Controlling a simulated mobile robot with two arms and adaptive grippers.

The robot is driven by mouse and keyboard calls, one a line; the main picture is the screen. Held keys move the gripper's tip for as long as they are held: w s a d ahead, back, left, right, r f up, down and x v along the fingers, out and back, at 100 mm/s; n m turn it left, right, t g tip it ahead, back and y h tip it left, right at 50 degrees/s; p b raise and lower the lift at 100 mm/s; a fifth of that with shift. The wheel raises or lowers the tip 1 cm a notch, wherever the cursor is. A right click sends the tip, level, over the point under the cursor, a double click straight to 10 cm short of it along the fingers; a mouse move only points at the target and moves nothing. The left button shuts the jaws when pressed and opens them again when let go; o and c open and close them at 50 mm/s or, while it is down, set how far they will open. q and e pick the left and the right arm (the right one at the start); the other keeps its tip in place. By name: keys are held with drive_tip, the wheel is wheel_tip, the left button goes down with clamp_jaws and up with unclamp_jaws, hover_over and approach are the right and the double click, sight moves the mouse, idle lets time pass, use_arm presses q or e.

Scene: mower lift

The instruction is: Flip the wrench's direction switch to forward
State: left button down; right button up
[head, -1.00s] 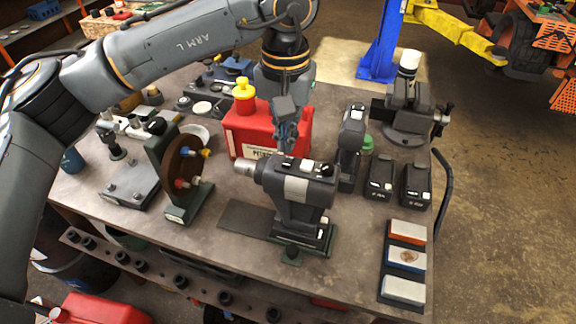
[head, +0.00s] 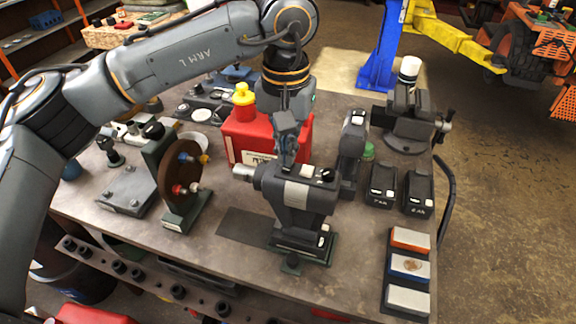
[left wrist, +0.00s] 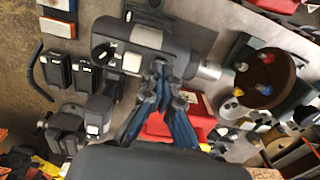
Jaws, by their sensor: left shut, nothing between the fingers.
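The wrench (head: 298,192), a dark grey and black power tool, stands upright on its battery foot, its nose pointing left. A small white block and a dark knob show on its top; I cannot tell which is the direction switch. In the left wrist view the wrench (left wrist: 178,47) lies just beyond the fingertips, with white patches and a dark knob on its casing. My left gripper (head: 288,164) points down at the wrench's top, fingers shut and empty. Its tips (left wrist: 160,68) are at or very near the casing; contact is unclear. My right gripper is not in view.
A red can (head: 240,136) with a yellow cap stands behind the wrench. A second dark tool (head: 352,150) and two batteries (head: 382,183) are to its right. A disc on a stand (head: 182,180) is to the left. Sharpening stones (head: 408,268) lie front right.

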sight(286, 169)
use_arm(q)
drive_tip(key=shift+f+b, duration=1)
drive_tip(key=shift+f, duration=0.15)
idle(1.0)
drive_tip(key=shift+r+p, duration=0.5)
drive_tip(key=shift+r, duration=0.35)
drive_tip(key=shift+r+p, duration=1.45)
drive_tip(key=shift+r, duration=1.25)
